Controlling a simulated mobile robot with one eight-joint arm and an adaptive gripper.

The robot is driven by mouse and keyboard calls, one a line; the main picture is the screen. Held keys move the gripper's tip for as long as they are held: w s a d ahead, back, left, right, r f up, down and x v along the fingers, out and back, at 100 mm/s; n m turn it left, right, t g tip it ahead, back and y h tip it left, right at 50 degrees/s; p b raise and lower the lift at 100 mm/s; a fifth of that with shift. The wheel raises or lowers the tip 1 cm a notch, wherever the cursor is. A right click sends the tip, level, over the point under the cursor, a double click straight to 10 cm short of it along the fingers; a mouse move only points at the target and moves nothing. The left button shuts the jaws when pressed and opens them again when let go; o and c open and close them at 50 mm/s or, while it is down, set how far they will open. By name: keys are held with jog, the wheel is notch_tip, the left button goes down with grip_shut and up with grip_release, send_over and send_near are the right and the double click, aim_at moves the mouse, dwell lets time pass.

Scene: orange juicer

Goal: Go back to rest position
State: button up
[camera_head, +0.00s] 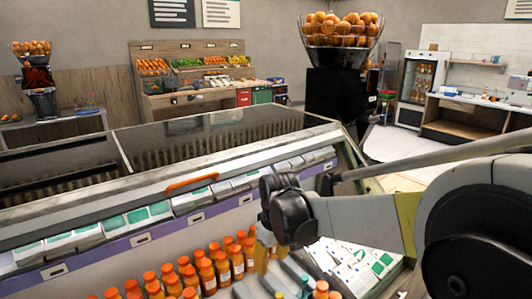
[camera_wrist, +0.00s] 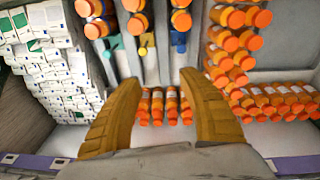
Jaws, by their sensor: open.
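My gripper (camera_head: 262,250) hangs at the end of my arm in the lower middle of the head view, over the open chilled display case (camera_head: 75,262). In the wrist view my gripper (camera_wrist: 155,105) shows two ribbed tan fingers spread wide. Orange-capped juice bottles (camera_wrist: 225,50) stand in rows beyond and below the fingertips. In the head view the bottles (camera_head: 205,272) stand left of my gripper. The gripper seems apart from them, though its fingertips are partly hard to see in the head view.
White cartons (camera_wrist: 50,70) fill the case's left side in the wrist view. Grey dividers separate the bottle lanes. In the head view an orange handle (camera_head: 192,183) lies on the case's edge. A black juicer (camera_head: 338,85) with a basket of oranges stands behind.

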jog(key=s+d+r+m+t, duration=0.2)
jog(key=s+d+r+m, duration=0.2)
jog(key=s+d+r, duration=0.5)
jog(key=s+d+f+m+t, duration=0.1)
jog(key=s+d+m+t, duration=0.2)
jog(key=s+d, duration=0.5)
jog(key=s+m, duration=0.1)
jog(key=s, duration=0.3)
jog(key=shift+d+f+m+h, duration=0.3)
jog(key=shift+d+f, duration=0.1)
